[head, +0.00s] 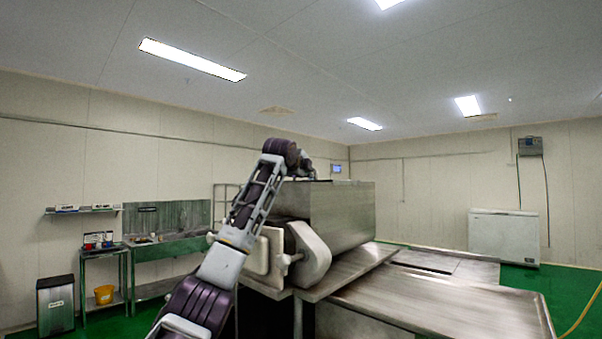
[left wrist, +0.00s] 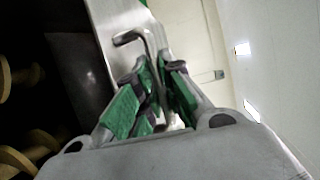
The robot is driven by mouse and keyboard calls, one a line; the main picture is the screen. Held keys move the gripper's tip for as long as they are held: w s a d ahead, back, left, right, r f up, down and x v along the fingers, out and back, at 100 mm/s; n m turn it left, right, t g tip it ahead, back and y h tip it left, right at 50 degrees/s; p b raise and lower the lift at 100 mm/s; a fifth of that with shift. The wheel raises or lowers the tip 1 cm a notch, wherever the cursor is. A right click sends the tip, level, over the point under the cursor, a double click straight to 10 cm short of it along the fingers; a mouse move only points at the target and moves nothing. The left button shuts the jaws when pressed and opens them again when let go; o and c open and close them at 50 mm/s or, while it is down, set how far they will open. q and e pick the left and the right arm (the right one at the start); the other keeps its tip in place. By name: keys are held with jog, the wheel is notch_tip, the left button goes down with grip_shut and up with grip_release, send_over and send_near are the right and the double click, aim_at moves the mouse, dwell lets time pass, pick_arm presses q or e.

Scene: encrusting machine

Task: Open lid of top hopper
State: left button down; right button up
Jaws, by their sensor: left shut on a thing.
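The hopper (head: 345,215) is the big stainless steel box on top of the machine in the head view. My left gripper (head: 309,168) is at its top edge, small and partly hidden by my own arm. In the left wrist view the green-padded fingers (left wrist: 158,85) are closed around a bent metal bar handle (left wrist: 133,37). The handle is beside a smooth metal panel (left wrist: 113,22), which looks like part of the lid or hopper wall; I cannot tell which. The lid's angle is not clear in the head view. My right gripper is not in view.
Left of the panel, a dark space shows tan rounded parts (left wrist: 22,160). A white housing (head: 312,255) projects below the hopper. A broad metal table surface (head: 440,305) lies at the front right. A sink bench (head: 170,247) and white chest freezer (head: 503,235) stand by the walls.

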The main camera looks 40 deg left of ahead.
pick_arm(q)
jog(key=shift+w+d, duration=0.15)
jog(key=shift+w, duration=1.75)
jog(key=c, duration=1.8)
grip_release()
jog(key=shift+s+d, duration=0.1)
jog(key=shift+s, duration=0.05)
jog(key=shift+v, duration=5.85)
